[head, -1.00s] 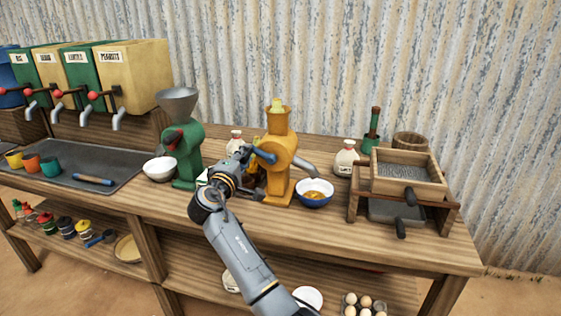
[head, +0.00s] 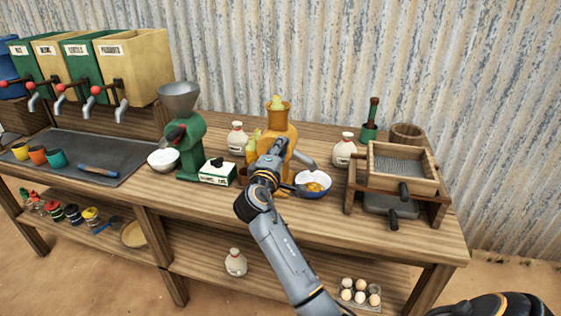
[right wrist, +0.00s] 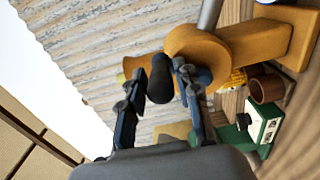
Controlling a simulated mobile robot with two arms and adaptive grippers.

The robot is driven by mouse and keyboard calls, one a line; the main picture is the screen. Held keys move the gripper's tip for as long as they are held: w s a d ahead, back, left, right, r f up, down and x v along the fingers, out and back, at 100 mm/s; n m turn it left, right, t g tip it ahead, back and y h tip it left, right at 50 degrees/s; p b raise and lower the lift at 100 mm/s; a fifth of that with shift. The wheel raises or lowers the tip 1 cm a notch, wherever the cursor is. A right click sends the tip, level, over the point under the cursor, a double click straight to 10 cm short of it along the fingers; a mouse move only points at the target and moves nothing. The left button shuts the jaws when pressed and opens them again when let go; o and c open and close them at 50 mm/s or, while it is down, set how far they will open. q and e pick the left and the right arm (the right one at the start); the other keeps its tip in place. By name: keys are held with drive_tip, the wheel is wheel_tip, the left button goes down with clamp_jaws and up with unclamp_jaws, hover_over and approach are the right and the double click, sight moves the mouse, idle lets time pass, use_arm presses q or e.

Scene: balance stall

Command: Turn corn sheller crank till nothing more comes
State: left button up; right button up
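The yellow-orange corn sheller (head: 280,122) stands upright on the bench. A pale yellow cob (head: 277,103) shows in its top. Its grey spout (head: 303,160) points right, toward a blue-rimmed white bowl (head: 325,184) holding yellow kernels. My right gripper (head: 274,152) is in front of the sheller and hides the crank in the head view. The sheller's rounded yellow body (right wrist: 196,52) is just beyond. My left gripper is not visible.
Left of the sheller are a green-white box (head: 217,174), a green grinder (head: 189,150) and a white bowl (head: 163,161). A wooden sieve stand (head: 404,172) is at right. A corrugated wall (head: 340,60) closes the back. The bench's front strip is mostly clear.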

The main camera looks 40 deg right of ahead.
drive_tip(key=shift+o, duration=1.1)
drive_tip(key=p+v, duration=0.1)
drive_tip(key=v, duration=0.7)
